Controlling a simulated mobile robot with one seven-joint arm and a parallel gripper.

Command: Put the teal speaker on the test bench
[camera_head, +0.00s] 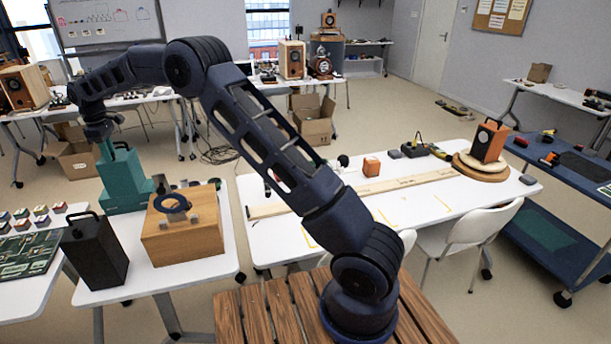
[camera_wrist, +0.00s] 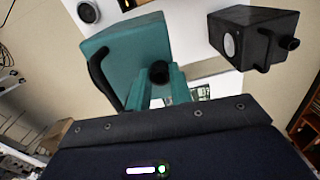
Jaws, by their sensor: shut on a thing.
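The teal speaker (camera_head: 124,182) is at the back of the small white table at the left in the head view. Its teal body and black handle (camera_wrist: 99,76) show large in the wrist view (camera_wrist: 130,45). Whether the speaker's base touches the table I cannot tell. A long white table (camera_head: 420,205) with yellow outlines, a long wooden strip and an orange speaker on a round turntable stands in the middle; it looks like the test bench.
A black speaker (camera_head: 95,250) and a wooden box (camera_head: 183,238) with a blue ring stand near the teal speaker. The black speaker also shows in the wrist view (camera_wrist: 250,38).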

